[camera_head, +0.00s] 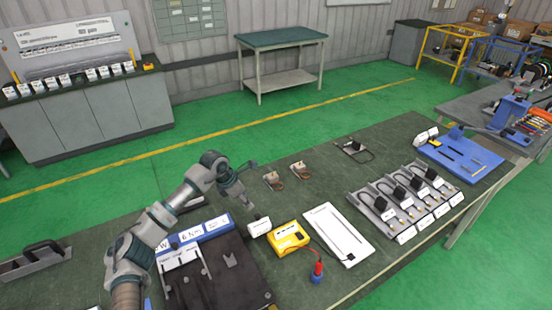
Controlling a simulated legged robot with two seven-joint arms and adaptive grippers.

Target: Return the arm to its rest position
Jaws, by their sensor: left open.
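My left arm comes in from the lower left and reaches over the workbench (385,135). My left gripper (251,186) is open and empty, above the bench behind the yellow meter (288,238). It appears apart from the things around it. Two small metal parts with copper-coloured wires, one part (271,179) and another part (300,169), lie to its right. A part with a black loop (357,150) lies farther right. My right gripper is not in view.
Below the gripper are a blue-edged labelled block (216,224) and a dark fixture plate (240,275). A white panel (338,234), a red-and-blue tool (317,272), a rack of several black-capped units (408,197) and a blue tray (462,155) stand right. The bench's back middle is fairly clear.

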